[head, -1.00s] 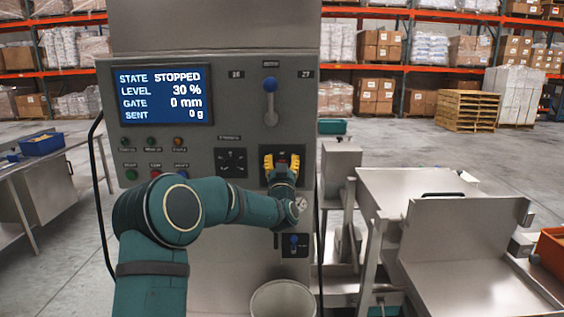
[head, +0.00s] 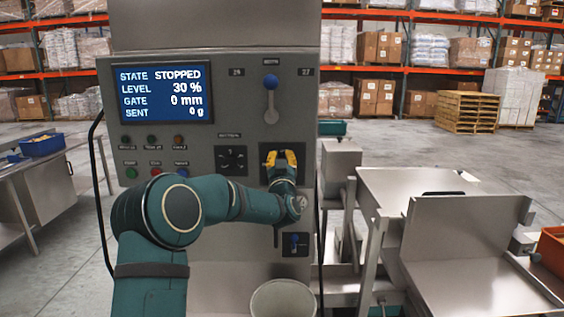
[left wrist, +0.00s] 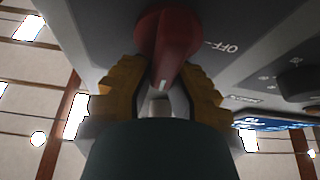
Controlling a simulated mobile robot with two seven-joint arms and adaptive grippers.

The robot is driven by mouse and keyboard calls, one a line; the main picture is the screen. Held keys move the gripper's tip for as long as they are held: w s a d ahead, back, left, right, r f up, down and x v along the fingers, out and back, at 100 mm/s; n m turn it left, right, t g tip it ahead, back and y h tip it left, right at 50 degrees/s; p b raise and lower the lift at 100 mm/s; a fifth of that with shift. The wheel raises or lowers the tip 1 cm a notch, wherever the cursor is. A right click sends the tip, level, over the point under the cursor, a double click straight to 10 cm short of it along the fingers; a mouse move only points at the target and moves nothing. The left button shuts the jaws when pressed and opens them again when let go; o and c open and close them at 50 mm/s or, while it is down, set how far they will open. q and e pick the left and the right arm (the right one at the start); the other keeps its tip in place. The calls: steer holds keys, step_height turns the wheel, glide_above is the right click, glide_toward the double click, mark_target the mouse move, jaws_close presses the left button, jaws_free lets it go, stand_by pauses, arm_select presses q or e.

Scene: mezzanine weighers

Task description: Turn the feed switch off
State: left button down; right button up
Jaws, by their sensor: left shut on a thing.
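The feed switch is a red rotary knob (left wrist: 168,40) on a dark plate, seen close up in the left wrist view. A white mark on it points toward the gripper's palm, and the word OFF is printed to its right. My left gripper (head: 282,158) is at the switch plate (head: 264,152) on the cabinet front. In the left wrist view, the yellow fingers of my left gripper (left wrist: 165,78) are shut on the knob, one on each side. In the head view the gripper mostly hides the knob. My right gripper is not in view.
The screen (head: 165,94) reads STOPPED, level 30 %, gate 0 mm, sent 0 g. A blue-knobbed lever (head: 270,98) is above the gripper, and a small blue switch (head: 295,242) is below it. A pail (head: 283,300) stands below. Steel hoppers stand at the right.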

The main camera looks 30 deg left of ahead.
arm_select(q)
steer(key=f+n+g+b, duration=0.1)
steer(key=n+g+b, duration=0.1)
steer(key=n, duration=0.5)
steer(key=a+f+n+g+y+b, duration=0.1)
steer(key=n+g+b, duration=0.2)
steer(key=n, duration=0.4)
steer(key=s+f+n+g+y+b, duration=0.1)
steer(key=n+g+b, duration=0.2)
steer(key=n, duration=0.4)
steer(key=shift+a, duration=0.4)
steer(key=c, duration=1)
jaws_free()
steer(key=shift+o, duration=0.5)
steer(key=shift+w+d+f, duration=0.15)
steer(key=shift+w, duration=0.15)
steer(key=v, duration=1.2)
